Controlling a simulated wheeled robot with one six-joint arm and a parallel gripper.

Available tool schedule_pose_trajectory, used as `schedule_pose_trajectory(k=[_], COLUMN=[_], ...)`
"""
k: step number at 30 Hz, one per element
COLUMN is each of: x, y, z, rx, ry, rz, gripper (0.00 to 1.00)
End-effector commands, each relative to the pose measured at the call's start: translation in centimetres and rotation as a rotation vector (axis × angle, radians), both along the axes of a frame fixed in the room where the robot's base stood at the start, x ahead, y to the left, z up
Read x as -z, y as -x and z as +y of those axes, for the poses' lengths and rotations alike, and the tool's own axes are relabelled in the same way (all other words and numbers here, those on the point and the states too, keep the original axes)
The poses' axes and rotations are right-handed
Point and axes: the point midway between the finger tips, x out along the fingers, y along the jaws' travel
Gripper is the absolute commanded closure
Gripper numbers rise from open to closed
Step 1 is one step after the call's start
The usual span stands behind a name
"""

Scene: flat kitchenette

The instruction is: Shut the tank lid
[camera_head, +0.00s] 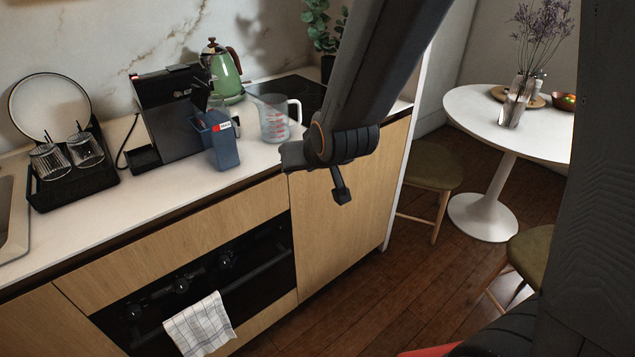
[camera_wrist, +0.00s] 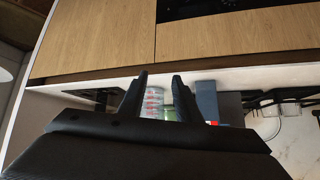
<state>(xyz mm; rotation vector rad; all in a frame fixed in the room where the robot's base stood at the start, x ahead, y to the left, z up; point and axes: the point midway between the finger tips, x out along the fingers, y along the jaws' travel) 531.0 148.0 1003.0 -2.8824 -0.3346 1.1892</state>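The blue tank (camera_head: 221,147), with a red-and-white label, is at the right side of the black coffee machine (camera_head: 172,115). A dark flap (camera_head: 201,88) seems to stand raised above the tank; I cannot tell clearly how it joins. The tank also shows right of my fingers in the wrist view (camera_wrist: 207,100). My gripper (camera_wrist: 160,75) is open and empty, with its two fingers apart. In the head view it is at the counter's front edge (camera_head: 293,155), right of the tank and apart from it; its fingers are hard to make out there.
A clear measuring cup (camera_head: 275,121) stands between the tank and my arm, and shows between my fingers in the wrist view (camera_wrist: 153,103). A green kettle (camera_head: 225,75) is behind. A dish rack (camera_head: 73,170) with glasses is left. The hob (camera_head: 300,90) lies behind the cup.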

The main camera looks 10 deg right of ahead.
Motion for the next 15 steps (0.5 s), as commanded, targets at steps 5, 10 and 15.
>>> schedule_pose_trajectory(k=[5,10,15], x=[0.8,1.3,1.4], y=[1.0,1.6,1.8], z=[-1.9,-2.8,-3.2], rx=[0.020,0.029,0.034], ry=[0.025,0.038,0.042], rz=[0.064,0.100,0.112], gripper=[0.69,0.69,0.69])
